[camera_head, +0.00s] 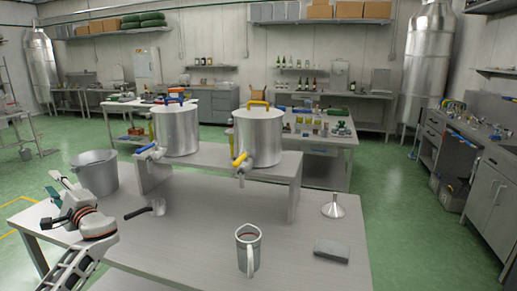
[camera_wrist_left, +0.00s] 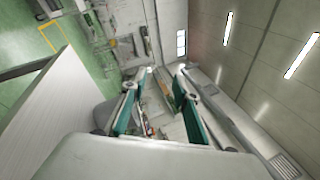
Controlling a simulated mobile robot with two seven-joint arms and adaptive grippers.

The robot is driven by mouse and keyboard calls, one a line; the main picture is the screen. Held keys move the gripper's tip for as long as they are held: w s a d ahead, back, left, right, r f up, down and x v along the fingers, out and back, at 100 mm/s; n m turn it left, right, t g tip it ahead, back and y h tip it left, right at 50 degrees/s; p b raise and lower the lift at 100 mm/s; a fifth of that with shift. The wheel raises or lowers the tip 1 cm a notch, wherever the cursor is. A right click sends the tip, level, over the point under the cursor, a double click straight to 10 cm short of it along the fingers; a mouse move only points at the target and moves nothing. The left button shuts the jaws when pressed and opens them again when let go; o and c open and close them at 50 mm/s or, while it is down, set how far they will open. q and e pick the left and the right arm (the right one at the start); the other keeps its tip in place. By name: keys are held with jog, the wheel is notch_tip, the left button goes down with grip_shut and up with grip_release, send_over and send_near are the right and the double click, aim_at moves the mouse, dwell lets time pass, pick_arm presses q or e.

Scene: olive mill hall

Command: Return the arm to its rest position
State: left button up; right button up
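My left gripper (camera_head: 60,192) is raised at the left edge of the steel table (camera_head: 190,215), pointing up and away, in front of the metal bucket (camera_head: 97,172). In the left wrist view my left gripper (camera_wrist_left: 165,72) has its two teal-padded fingers apart, with nothing between them. That view looks out past the table edge toward the wall and ceiling. My left forearm comes in from the bottom left of the head view. My right gripper is not in view.
A metal jug (camera_head: 248,248), grey block (camera_head: 331,250), funnel (camera_head: 334,207) and black-handled scoop (camera_head: 158,207) are on the table. Two steel tanks, one with blue handles (camera_head: 177,130) and one with yellow (camera_head: 258,135), stand on a raised shelf.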

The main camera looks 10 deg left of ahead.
pick_arm(q)
jog(key=w+d+f+m+t+h, duration=0.1)
jog(key=d+f+m+t+h, duration=0.15)
jog(key=f, duration=0.55)
jog(key=d+f+m+t+h, duration=0.1)
jog(key=d+f+t+h, duration=0.15)
jog(key=f, duration=0.55)
jog(key=s+d+f+h, duration=0.35)
jog(key=d+f, duration=0.25)
jog(key=f, duration=0.3)
jog(key=s+d+f+h, duration=0.3)
jog(key=d+f+h, duration=0.25)
jog(key=f, duration=0.35)
jog(key=s+d+f+n+g+h, duration=0.1)
jog(key=s+d+f+h, duration=0.4)
jog(key=s+d, duration=0.5)
jog(key=s+d+f+n+g+h, duration=0.1)
jog(key=s+d+f+n+h, duration=0.15)
jog(key=s+d+f, duration=0.7)
jog(key=d+r+n, duration=0.2)
jog(key=d+n, duration=0.2)
jog(key=d, duration=1)
jog(key=shift+d+n, duration=0.3)
jog(key=shift+d, duration=0.05)
